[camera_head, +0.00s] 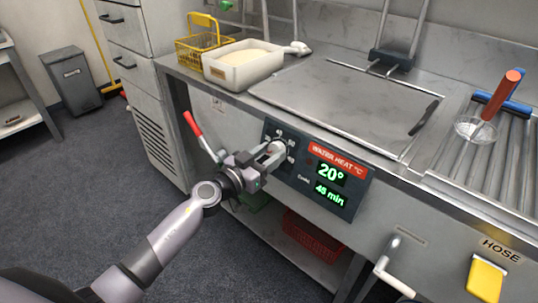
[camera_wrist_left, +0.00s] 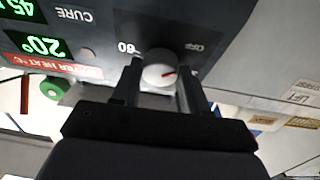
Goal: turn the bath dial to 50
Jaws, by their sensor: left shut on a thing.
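The bath dial (camera_head: 278,147) is a white round knob on the dark control panel (camera_head: 351,197) at the front of the steel counter. My left gripper (camera_head: 270,154) is shut on it, with a finger on each side. In the left wrist view the dial (camera_wrist_left: 160,68) shows a red pointer mark, and the panel appears upside down with OFF and 60 printed beside the knob. The green display (camera_head: 331,173) reads 20° under the red WATER HEAT label. A second green display (camera_head: 329,194) reads 45 min. My right gripper is out of view.
A red-handled lever (camera_head: 193,125) stands left of the panel, near my left gripper. A white tub (camera_head: 220,77) and yellow basket (camera_head: 190,55) stand on the counter.

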